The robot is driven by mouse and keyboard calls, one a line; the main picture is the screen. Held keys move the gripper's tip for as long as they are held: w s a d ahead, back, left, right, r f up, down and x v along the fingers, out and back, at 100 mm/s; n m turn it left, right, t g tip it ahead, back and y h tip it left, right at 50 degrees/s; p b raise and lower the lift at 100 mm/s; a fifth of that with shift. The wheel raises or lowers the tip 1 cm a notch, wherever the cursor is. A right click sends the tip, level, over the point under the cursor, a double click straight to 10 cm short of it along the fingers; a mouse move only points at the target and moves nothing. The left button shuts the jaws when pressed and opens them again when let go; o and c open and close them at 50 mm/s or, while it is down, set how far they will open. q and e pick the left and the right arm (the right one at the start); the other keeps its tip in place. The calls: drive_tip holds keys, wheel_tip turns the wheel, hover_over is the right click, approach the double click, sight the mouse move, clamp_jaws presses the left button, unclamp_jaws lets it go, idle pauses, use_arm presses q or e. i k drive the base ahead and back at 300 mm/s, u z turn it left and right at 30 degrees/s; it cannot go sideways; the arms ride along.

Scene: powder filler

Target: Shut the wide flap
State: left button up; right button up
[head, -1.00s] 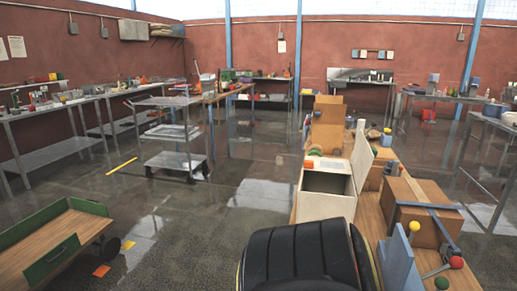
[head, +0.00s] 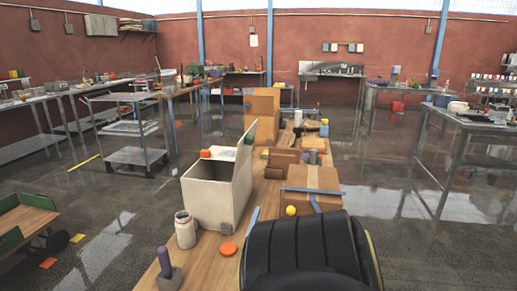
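A white open-topped box (head: 215,198) stands on the wooden bench in the head view. A broad pale flap (head: 241,160) stands raised along its right side, tilted outward, leaving the top open. I cannot tell for sure that this is the wide flap. A small orange piece (head: 205,153) sits at the box's far left rim, and a small green piece (head: 249,139) is on the upper part of the flap. Neither gripper is in view. A rounded black part, probably mine, fills the bottom centre and hides some of the bench.
A white jar (head: 185,230), an orange disc (head: 228,249) and a purple-handled item (head: 164,262) are on the near bench. Right of the box are a brown box (head: 316,178) with a blue strap and a yellow ball (head: 291,210).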

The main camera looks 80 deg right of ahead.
sight(244, 147)
drive_tip(key=z, duration=2.55)
